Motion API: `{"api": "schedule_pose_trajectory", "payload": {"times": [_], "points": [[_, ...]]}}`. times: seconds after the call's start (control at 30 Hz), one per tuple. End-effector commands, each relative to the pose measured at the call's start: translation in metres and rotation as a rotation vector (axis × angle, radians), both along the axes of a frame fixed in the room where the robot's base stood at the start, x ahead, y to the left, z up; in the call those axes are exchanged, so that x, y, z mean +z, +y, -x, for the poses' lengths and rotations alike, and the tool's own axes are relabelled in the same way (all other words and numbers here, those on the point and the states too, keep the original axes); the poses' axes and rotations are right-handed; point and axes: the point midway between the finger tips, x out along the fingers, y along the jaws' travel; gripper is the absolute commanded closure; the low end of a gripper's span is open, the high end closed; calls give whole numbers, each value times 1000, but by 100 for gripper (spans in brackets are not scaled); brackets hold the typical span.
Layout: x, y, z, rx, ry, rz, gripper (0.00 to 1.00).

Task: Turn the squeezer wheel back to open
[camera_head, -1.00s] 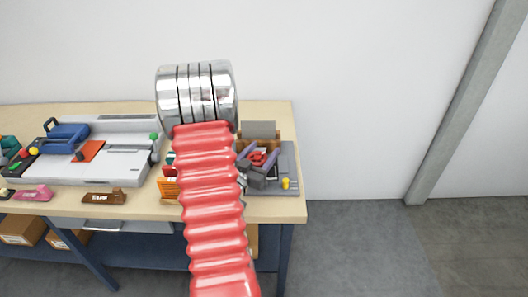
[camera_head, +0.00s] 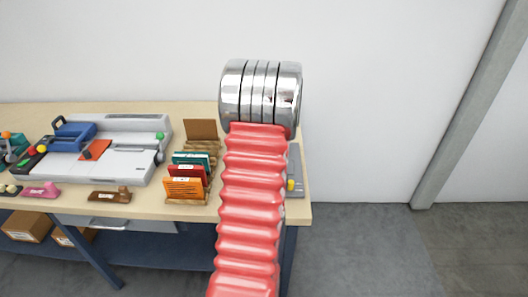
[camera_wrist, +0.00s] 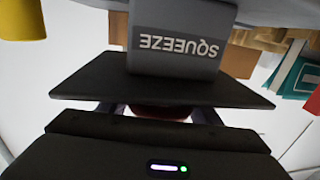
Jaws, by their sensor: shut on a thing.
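The squeezer shows in the wrist view as a grey block (camera_wrist: 180,42) with an upside-down "SQUEEZE" label. In the head view only the right edge of its grey base (camera_head: 295,180) shows, at the right end of the bench; my red arm hides the rest. A dark red part, apparently the wheel (camera_wrist: 160,112), is partly visible in the wrist view behind a black plate. My gripper (camera_wrist: 160,108) is shut on it, its fingers on either side. The fingertips and the wheel's turn angle are mostly hidden.
On the bench (camera_head: 100,205), left of my arm, stand a rack of coloured cards (camera_head: 185,188), a brown stamp (camera_head: 110,196), a pink stamp (camera_head: 40,190) and a large white machine (camera_head: 110,160) with a blue part. A yellow piece (camera_wrist: 22,20) shows in the wrist view.

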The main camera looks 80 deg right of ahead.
Motion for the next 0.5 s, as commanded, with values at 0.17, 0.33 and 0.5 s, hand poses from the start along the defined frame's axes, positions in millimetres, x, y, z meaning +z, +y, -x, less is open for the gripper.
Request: {"api": "schedule_pose_trajectory", "payload": {"times": [0.17,0.33,0.5], "points": [[1,0,-4,104,1,4,65],[1,2,-7,201,0,5,65],[2,4,-11,302,2,6,65]]}}
